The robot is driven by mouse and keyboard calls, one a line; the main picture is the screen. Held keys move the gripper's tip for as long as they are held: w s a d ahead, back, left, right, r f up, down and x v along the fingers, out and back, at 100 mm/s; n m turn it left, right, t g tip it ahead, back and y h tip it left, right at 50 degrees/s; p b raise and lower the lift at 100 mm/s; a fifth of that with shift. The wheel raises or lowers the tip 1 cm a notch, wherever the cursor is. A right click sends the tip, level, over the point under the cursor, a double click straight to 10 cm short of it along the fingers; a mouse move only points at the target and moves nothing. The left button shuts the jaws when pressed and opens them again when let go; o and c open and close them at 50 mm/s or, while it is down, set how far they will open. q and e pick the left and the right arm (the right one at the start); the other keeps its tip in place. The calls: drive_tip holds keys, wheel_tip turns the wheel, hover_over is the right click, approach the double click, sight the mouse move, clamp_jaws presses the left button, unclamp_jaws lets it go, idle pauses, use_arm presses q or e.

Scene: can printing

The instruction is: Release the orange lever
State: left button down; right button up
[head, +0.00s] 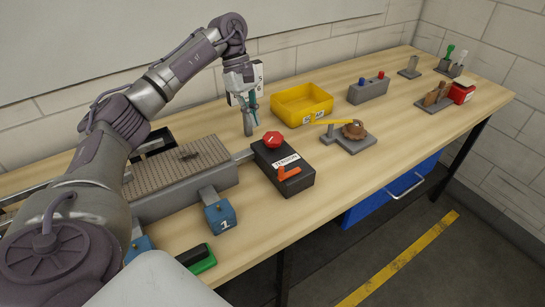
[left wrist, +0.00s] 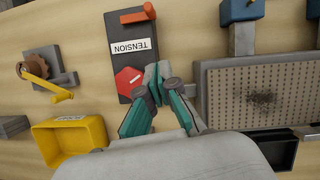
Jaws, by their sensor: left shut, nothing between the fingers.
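The orange lever (head: 288,173) sits on the near end of the black box labelled TENSION (head: 300,187). In the left wrist view the lever (left wrist: 138,15) is at the top edge, on the end of the box (left wrist: 143,27) away from the gripper. A red knob (head: 273,140) is on the box's far end. My left gripper (head: 256,122) is shut and empty, pointing down above and behind the box, apart from the lever. In the left wrist view its fingertips (left wrist: 157,80) overlap the box edge beside the red knob (left wrist: 127,80). My right gripper is not in view.
A yellow bin (head: 302,104) stands behind the box. A brown-wheeled crank device (head: 354,131) is to its right. A perforated grey bed (head: 178,165) and a blue block marked 1 (head: 221,215) are to the left.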

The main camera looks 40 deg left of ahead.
use_arm(q)
drive_tip(key=s+d+f+p, duration=0.1)
drive_tip(key=d+f+p, duration=0.4)
drive_tip(key=d+f, duration=0.2)
wheel_tip(320, 180, down, 2)
drive_tip(key=shift+s+d+f, duration=0.15)
drive_tip(key=shift+s+d, duration=0.15)
drive_tip(key=shift+s, duration=0.1)
